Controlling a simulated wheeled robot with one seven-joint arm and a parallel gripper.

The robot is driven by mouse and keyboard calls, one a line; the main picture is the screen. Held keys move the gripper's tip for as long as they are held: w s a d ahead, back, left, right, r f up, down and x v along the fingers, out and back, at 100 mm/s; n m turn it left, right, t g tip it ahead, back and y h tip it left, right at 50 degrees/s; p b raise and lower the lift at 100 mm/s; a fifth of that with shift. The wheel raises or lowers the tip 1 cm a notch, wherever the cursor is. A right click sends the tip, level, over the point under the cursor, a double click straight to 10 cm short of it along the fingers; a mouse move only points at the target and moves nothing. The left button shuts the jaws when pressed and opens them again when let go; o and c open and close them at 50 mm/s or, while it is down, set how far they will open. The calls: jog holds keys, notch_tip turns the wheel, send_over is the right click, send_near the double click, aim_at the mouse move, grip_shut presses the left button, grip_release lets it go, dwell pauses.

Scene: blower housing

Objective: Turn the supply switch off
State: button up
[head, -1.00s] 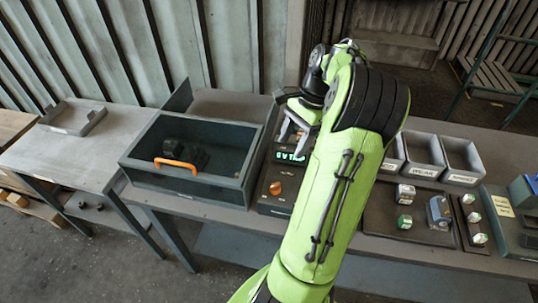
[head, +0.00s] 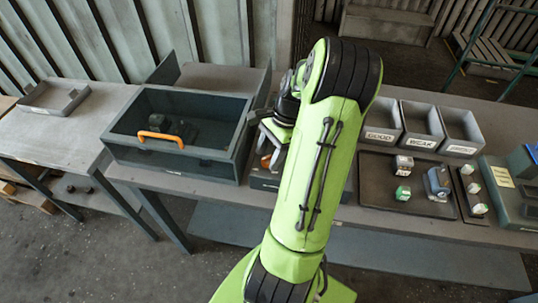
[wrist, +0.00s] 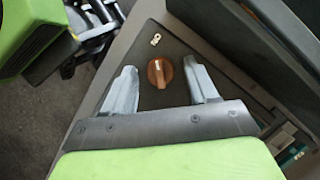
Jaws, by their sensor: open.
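The supply switch is an orange rotary knob (wrist: 160,73) on a dark panel (wrist: 172,45) in the wrist view. It has a small pale mark on its face, and a small pale label sits on the panel beyond it. My gripper (wrist: 159,66) is open, with one finger on each side of the knob and a visible gap to each. I cannot tell how far above the panel the fingertips are. In the head view my gripper (head: 268,145) is over the panel right of the clear-topped box, and my arm hides most of the panel; a bit of orange shows by the fingers.
The dark box (head: 225,170) with an orange handle (head: 160,138) stands close left of my gripper. Labelled grey bins (head: 421,124) and a dark tray (head: 385,190) with small parts are to the right. An empty shallow tray (head: 54,97) lies on the left table.

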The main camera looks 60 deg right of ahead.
jog(key=c, duration=1)
jog(key=shift+r+n+p, duration=0.1)
jog(key=shift+n+p, duration=0.25)
jog(key=shift+n, duration=0.05)
jog(key=n+g+p, duration=0.1)
jog(key=n+p, duration=0.1)
jog(key=n, duration=0.1)
jog(key=shift+w+n+g, duration=0.15)
jog(key=shift+n+g, duration=0.15)
jog(key=n+g, duration=0.1)
jog(key=n, duration=0.1)
jog(key=n+p, duration=0.1)
jog(key=n, duration=0.1)
jog(key=shift+w+n+g, duration=0.15)
jog(key=shift+n+g, duration=0.15)
jog(key=shift+g, duration=0.1)
jog(key=n+g+h, duration=0.1)
jog(key=n, duration=0.3)
jog(key=shift+w+a, duration=0.1)
jog(key=shift+a+n+g+h+p, duration=0.1)
jog(key=shift+n+g+h+p, duration=0.25)
jog(key=shift+n, duration=0.9)
jog(key=shift+n+g+h+p, duration=0.2)
jog(key=shift+n+h, duration=0.25)
jog(key=shift+n, duration=0.8)
